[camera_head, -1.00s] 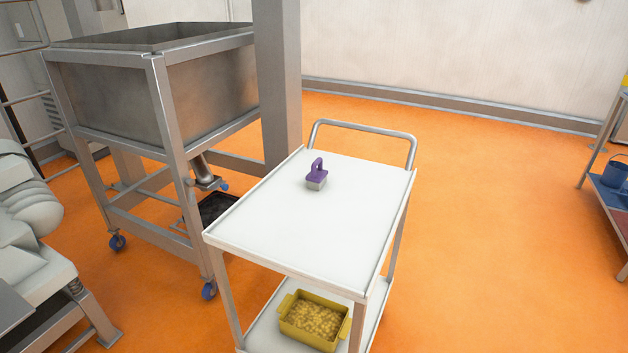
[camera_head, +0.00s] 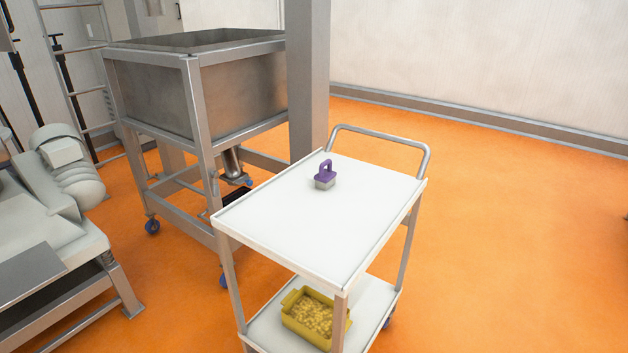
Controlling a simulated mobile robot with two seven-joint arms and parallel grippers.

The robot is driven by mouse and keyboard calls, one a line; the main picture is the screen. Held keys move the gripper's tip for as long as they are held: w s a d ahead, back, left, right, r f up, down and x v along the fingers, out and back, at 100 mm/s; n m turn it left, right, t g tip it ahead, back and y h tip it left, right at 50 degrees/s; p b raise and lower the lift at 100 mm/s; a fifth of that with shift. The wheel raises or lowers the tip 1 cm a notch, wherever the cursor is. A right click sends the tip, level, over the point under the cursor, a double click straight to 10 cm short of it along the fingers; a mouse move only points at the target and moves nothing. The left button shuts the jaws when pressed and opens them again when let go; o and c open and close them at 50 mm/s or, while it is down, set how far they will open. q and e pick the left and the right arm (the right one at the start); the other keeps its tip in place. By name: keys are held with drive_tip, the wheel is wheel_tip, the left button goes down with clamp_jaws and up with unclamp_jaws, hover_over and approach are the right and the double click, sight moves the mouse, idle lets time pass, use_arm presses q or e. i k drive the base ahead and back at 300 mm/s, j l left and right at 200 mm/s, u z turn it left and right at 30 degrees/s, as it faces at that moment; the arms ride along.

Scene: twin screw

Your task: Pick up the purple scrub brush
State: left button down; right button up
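The purple scrub brush (camera_head: 325,174) stands upright on the white top shelf of a cart (camera_head: 310,228), towards its far side. It has a purple looped handle and a pale grey block of bristles below. Nothing touches it except the shelf. Neither of my grippers shows in the head view.
A yellow tub (camera_head: 313,319) with yellowish contents sits on the cart's lower shelf. The cart has a metal push handle (camera_head: 385,135) at the back. A large steel bin on a wheeled frame (camera_head: 240,95) stands behind left, by a grey column (camera_head: 306,80). Orange floor is clear to the right.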

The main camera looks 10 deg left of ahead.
sight(324, 179)
drive_tip(key=l+u, duration=0.55)
drive_tip(key=l, duration=0.15)
drive_tip(key=l+u, duration=0.85)
drive_tip(key=l, duration=0.15)
drive_tip(key=l+u, duration=0.25)
drive_tip(key=l, duration=0.2)
drive_tip(key=i+l+u, duration=0.1)
drive_tip(key=l+u, duration=0.3)
drive_tip(key=l, duration=0.35)
drive_tip(key=l+u, duration=0.35)
drive_tip(key=l, duration=0.4)
drive_tip(key=k+l+u, duration=0.15)
drive_tip(key=l+u, duration=0.25)
drive_tip(key=l, duration=0.35)
